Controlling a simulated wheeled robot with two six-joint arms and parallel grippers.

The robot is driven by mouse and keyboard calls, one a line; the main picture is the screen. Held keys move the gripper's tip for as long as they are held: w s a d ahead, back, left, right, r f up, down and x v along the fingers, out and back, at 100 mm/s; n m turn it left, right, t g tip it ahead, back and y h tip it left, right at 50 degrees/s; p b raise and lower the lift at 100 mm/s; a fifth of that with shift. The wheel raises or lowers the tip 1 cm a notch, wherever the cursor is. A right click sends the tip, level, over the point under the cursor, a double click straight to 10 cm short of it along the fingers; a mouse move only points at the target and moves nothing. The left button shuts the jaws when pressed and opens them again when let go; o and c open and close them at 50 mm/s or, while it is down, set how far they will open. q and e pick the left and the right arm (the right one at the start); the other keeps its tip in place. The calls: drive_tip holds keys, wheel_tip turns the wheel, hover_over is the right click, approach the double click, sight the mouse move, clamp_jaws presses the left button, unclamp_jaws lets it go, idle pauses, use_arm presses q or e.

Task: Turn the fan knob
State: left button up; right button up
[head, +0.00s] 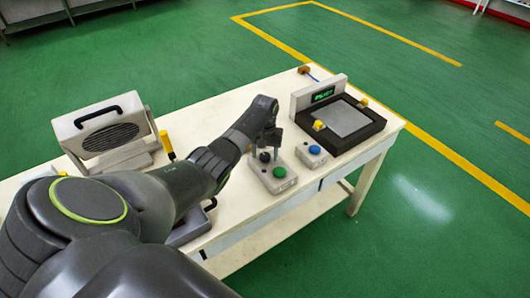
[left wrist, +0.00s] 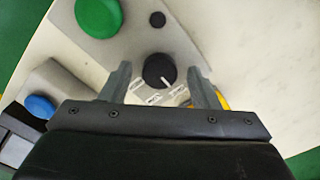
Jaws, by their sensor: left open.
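The black fan knob (left wrist: 160,69) has a white pointer line and sits on a grey control box (left wrist: 118,45) with printed marks. A large green button (left wrist: 98,17) and a small black button (left wrist: 158,19) are on the same box. My left gripper (left wrist: 160,78) is open, with one finger on each side of the knob; I cannot tell whether they touch it. In the head view my left gripper (head: 266,148) is above the control box (head: 273,181), with the knob (head: 264,157) partly hidden. The grey fan (head: 104,135) with a black handle stands at the left.
A box with a blue button (head: 314,150) stands to the right of the control box. Behind it is a black-framed station (head: 362,137) with a display (head: 323,94). A yellow-handled tool (head: 166,142) is near the fan. An orange-headed tool (head: 304,70) lies at the far edge.

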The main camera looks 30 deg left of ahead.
use_arm(q)
drive_tip(key=shift+c, duration=0.3)
drive_tip(key=c, duration=0.9)
drive_tip(key=shift+c, duration=0.2)
drive_tip(key=shift+m, duration=0.4)
drive_tip(key=m+p, duration=0.1)
drive_tip(key=m, duration=0.1)
drive_tip(key=shift+r+m, duration=0.15)
drive_tip(key=shift+m, duration=0.15)
drive_tip(key=m+p, duration=0.1)
drive_tip(key=m, duration=0.4)
drive_tip(key=shift+w, duration=0.1)
drive_tip(key=shift+m, duration=0.4)
drive_tip(key=o, duration=1)
